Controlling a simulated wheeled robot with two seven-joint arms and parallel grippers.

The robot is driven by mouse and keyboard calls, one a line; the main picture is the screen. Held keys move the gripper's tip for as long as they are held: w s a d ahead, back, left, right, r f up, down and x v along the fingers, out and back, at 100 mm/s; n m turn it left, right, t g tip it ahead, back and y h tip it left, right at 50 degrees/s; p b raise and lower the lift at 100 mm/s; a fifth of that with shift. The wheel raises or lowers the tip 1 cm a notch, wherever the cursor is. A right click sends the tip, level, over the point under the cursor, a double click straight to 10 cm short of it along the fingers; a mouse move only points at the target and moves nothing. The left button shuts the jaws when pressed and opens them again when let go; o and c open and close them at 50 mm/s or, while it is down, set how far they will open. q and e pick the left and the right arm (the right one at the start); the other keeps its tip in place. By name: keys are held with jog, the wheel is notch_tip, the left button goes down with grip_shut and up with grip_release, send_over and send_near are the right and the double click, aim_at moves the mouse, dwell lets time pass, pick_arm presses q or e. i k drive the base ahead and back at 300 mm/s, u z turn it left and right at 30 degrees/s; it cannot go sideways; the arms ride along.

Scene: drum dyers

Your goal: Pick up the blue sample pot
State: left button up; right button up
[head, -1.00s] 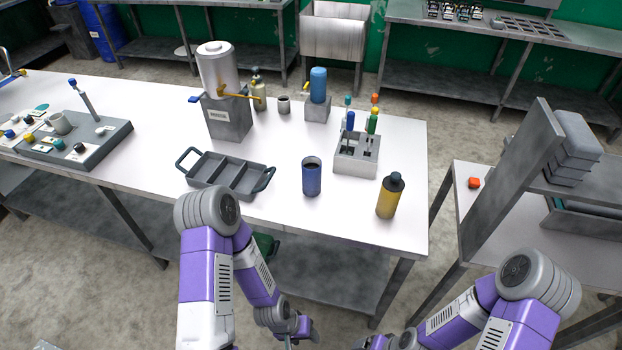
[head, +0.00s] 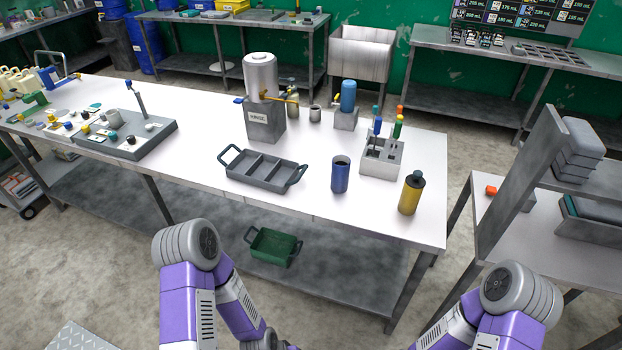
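A blue open-topped pot (head: 340,175) stands upright on the white table (head: 215,199) near its front edge, with a dark inside. It is between a grey three-compartment tray (head: 262,187) and a yellow bottle with a dark cap (head: 411,193). A second blue object, a rounded cylinder (head: 348,95), stands on a grey block farther back. My arms come in at the bottom of the view, in front of the table and apart from the pot. Both of my grippers are below the picture edge and cannot be seen.
A grey rack (head: 381,160) with coloured tools stands behind and right of the pot. A metal urn with a tap (head: 262,95) stands behind the tray. A green crate (head: 273,247) is on the lower shelf. A side table with an upright panel (head: 520,180) is at the right.

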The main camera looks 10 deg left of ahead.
aim_at(341, 163)
jog(key=u, duration=1.1)
jog(key=i, duration=1)
jog(key=z, duration=0.65)
